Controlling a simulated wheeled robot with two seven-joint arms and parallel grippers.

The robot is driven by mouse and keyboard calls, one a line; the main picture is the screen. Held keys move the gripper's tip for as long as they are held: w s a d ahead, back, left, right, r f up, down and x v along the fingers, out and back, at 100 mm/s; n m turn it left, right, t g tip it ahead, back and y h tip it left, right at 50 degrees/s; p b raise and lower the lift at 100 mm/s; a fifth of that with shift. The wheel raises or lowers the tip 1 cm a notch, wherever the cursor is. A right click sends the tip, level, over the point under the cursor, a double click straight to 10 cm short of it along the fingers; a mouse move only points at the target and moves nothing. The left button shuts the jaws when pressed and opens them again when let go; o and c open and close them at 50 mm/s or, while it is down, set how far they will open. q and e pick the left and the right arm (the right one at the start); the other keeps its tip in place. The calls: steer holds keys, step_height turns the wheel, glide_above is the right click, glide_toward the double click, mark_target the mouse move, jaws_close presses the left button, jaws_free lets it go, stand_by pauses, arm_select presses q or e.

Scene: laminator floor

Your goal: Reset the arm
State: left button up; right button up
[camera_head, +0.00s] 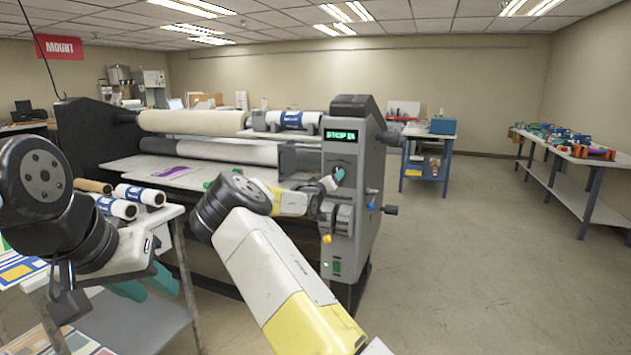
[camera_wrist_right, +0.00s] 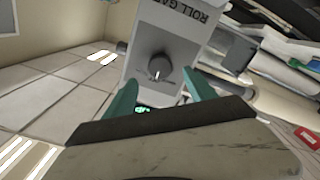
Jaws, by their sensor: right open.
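My right arm (camera_head: 280,270) reaches up from the bottom of the head view to the laminator's grey control column (camera_head: 352,150). My right gripper (camera_wrist_right: 163,97) is open, with its two teal fingers apart. In the right wrist view, a dark round knob (camera_wrist_right: 158,66) on a grey panel marked "ROLL GA…" shows beyond and between the fingertips. I cannot tell whether the fingers touch it. In the head view the right fingertips show small against the column. My left gripper (camera_head: 147,285) hangs low at the left by the white cart, its teal fingers apart and empty.
The laminator rollers (camera_head: 195,122) stretch left of the column, with a purple sheet (camera_head: 173,172) on its bed. A white cart (camera_head: 150,222) with several film rolls stands close at the left. A blue-legged table (camera_head: 430,131) stands behind. Open floor (camera_head: 470,270) lies to the right.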

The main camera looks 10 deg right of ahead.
steer(key=s+d+f+m+g+y, duration=0.2)
steer(key=s+g, duration=0.1)
steer(key=s, duration=0.2)
steer(key=s+d+f+m+g+y, duration=0.2)
steer(key=s+d+f, duration=0.1)
steer(key=s, duration=0.3)
steer(key=s+a+r+n+g+y, duration=0.1)
steer(key=s+a+r+y, duration=0.35)
steer(key=s+a, duration=0.55)
steer(key=s+a+r+n+g+y, duration=0.1)
steer(key=s+a+r+y, duration=0.35)
steer(key=s, duration=0.95)
steer(key=s+a+n+g, duration=0.1)
steer(key=s+a, duration=0.3)
steer(key=s, duration=1.6)
steer(key=shift+s+a+n+g+h, duration=0.15)
steer(key=shift+n+g+h, duration=0.25)
steer(key=shift+n, duration=0.4)
